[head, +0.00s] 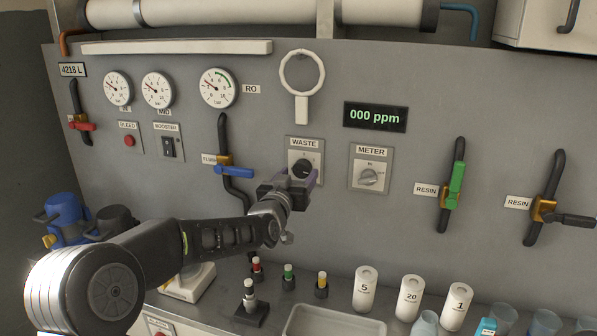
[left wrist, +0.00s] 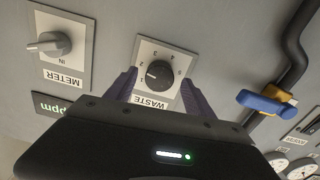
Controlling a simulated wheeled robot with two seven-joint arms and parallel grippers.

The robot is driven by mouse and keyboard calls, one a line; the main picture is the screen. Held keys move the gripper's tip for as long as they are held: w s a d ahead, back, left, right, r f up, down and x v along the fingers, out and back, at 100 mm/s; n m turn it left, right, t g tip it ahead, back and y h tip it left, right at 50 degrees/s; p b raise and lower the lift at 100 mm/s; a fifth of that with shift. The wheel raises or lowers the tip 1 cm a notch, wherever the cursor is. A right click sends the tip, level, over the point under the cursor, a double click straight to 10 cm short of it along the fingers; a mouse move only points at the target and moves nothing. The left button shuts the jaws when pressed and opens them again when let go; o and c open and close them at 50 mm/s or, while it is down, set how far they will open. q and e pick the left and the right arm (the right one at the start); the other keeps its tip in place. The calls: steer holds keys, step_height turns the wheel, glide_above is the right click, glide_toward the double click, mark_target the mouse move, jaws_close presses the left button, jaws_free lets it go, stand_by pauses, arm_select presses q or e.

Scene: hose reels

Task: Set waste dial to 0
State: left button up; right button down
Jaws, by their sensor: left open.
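The waste dial (head: 303,167) is a round black knob on a pale plate under the WASTE label on the grey panel. It also shows in the left wrist view (left wrist: 159,74), upside down, with numbers around it. Its pale mark seems to point near the 1, but it is too small to read surely. My left gripper (head: 291,185) is in front of the lower part of the plate in the head view. In the left wrist view its open fingers (left wrist: 158,78) stand on either side of the dial, not closed on it. My right gripper is not in view.
The METER knob (head: 368,177) is just right of the dial. The blue FLUSH valve handle (head: 234,170) is close on the left. A white ring (head: 302,73) hangs above. Bottles and white cylinders (head: 365,288) stand on the counter below.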

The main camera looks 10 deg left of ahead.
arm_select(q)
steer(key=shift+w, duration=0.4)
steer(key=shift+c, duration=0.4)
jaws_close()
